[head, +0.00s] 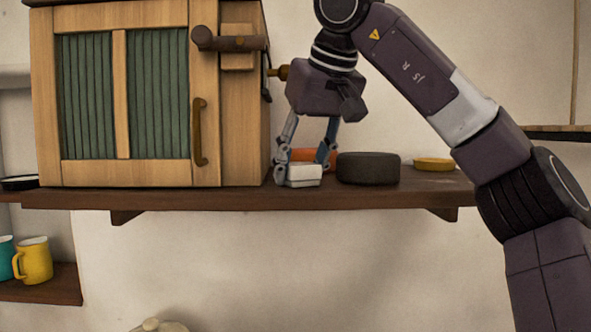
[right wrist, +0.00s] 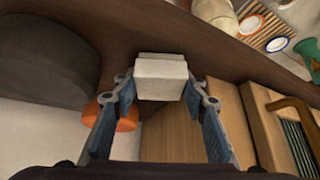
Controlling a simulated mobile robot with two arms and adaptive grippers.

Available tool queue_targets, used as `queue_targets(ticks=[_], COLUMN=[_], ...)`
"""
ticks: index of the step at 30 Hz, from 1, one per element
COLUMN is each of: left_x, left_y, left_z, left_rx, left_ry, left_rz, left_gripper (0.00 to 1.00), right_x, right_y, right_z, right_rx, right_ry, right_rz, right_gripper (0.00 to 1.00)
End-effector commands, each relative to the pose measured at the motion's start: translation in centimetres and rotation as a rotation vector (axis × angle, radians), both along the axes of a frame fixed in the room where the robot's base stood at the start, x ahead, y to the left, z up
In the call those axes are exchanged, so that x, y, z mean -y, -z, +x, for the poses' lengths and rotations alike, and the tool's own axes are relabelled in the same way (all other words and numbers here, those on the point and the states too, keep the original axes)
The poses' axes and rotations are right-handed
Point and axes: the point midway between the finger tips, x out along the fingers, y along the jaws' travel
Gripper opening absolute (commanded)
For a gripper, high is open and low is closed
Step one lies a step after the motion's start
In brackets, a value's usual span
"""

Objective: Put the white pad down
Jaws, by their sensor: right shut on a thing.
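The white pad (head: 304,174) is a small white block at the front of the wooden shelf (head: 380,194), just right of the cabinet. My right gripper (head: 300,178) is shut on it, with its fingers pointing down. In the right wrist view the pad (right wrist: 161,78) sits between the two fingertips (right wrist: 160,92). The pad is at the level of the shelf top; I cannot tell whether it touches the shelf. My left gripper is not in view.
A wooden cabinet (head: 120,105) with green panels stands to the left. A dark round block (head: 368,168) is close right of the pad, an orange item (head: 312,155) behind it, and a yellow disc (head: 434,164) farther right. Mugs (head: 33,261) stand on a lower shelf.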

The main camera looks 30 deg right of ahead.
Motion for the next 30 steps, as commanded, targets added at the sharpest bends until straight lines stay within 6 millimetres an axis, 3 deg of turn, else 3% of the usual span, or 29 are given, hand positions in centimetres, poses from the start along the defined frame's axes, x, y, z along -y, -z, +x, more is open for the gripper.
queue_targets(ticks=[3,7,8,12,23,30], left_x=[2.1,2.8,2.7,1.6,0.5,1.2], left_y=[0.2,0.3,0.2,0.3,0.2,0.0], left_z=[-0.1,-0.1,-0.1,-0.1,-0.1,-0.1], left_rx=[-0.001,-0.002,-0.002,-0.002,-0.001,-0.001], left_ry=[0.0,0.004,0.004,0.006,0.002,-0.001], left_rz=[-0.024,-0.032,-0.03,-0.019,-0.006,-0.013], left_gripper=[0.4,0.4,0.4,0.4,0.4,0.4], right_x=[-0.1,-0.2,-0.2,-0.2,-0.1,-0.4], right_y=[0.4,0.9,0.9,1.0,1.0,-1.8], right_z=[0.0,0.0,-0.1,-0.1,-0.1,-1.2], right_rx=[0.0,-0.004,-0.005,-0.01,-0.013,-0.004], right_ry=[-0.002,-0.003,-0.003,-0.002,-0.001,-0.002], right_rz=[-0.001,-0.001,-0.001,-0.001,-0.002,-0.002], right_gripper=[0.14,0.14,0.42,0.57,0.57,0.57])
